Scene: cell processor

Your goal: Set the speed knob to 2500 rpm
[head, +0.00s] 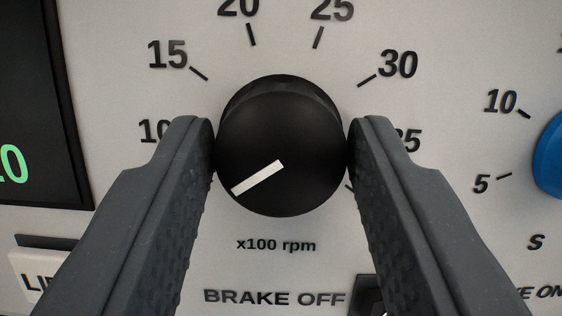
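The speed knob (300,185) is a round black knob in the middle of the head view, with "x100 rpm" printed below it. Its white pointer line (258,178) aims to the lower left, below the 10 mark. The printed 25 (332,10) and its tick (318,38) are at the upper right of the knob. My gripper (281,135) has one dark grey finger on each side of the knob. Both fingertips meet its sides with no gap showing. The fingers partly cover the 10 and the 35, and hide the lower scale marks.
A dark display (40,100) with green digits, cut off by the frame, is at the left. A blue knob (550,155) with its own scale is at the right edge. Below are a "BRAKE OFF" label (274,297), a dark switch (371,290) and a partly hidden white button (35,275).

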